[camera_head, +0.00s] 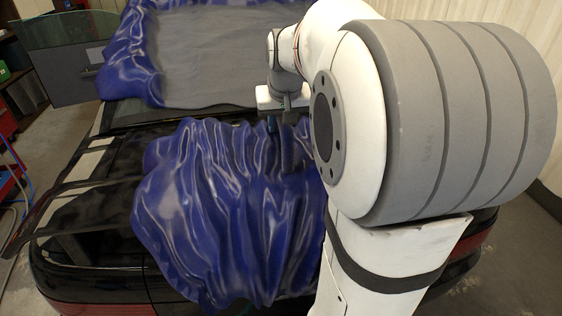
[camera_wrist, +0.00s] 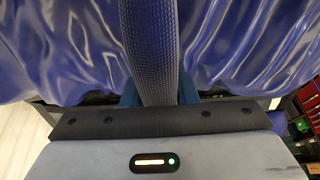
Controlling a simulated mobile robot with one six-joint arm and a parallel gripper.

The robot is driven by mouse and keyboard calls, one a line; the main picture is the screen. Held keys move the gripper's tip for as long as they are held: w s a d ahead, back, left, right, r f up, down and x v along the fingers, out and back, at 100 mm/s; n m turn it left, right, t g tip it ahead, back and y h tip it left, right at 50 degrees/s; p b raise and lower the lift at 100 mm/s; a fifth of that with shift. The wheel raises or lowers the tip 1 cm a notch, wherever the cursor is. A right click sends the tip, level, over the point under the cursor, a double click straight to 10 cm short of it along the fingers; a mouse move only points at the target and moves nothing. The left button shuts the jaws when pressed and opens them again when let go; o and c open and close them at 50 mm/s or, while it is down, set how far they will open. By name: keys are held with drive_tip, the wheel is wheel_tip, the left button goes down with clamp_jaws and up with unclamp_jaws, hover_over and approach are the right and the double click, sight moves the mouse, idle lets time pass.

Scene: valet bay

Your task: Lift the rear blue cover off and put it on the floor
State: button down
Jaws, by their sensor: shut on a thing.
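The rear blue cover (camera_head: 225,215) is a crumpled, glossy sheet over the back of the dark car. Its folds bunch up toward its upper right, beside my arm. My gripper (camera_head: 283,130) is at the upper right part of this cover, partly hidden by my own arm. In the wrist view my gripper (camera_wrist: 160,95) is shut, and blue cover folds (camera_wrist: 70,45) fill the space beyond it on both sides. The exact pinch point on the cloth is hidden.
A second blue cover (camera_head: 140,60) with a grey middle (camera_head: 215,50) lies over the car's roof. The dark car (camera_head: 90,240) stands beneath. An open car door (camera_head: 75,65) juts out at upper left. Red shelving (camera_wrist: 308,100) shows at right in the wrist view. Bare floor (camera_head: 35,150) shows at left.

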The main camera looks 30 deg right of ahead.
idle(0.4)
wheel_tip(320, 180, up, 10)
drive_tip(key=shift+r+b, duration=0.1)
drive_tip(key=shift+b, duration=0.45)
drive_tip(key=c, duration=1.7)
unclamp_jaws()
clamp_jaws()
wheel_tip(320, 180, up, 10)
drive_tip(key=p, duration=0.8)
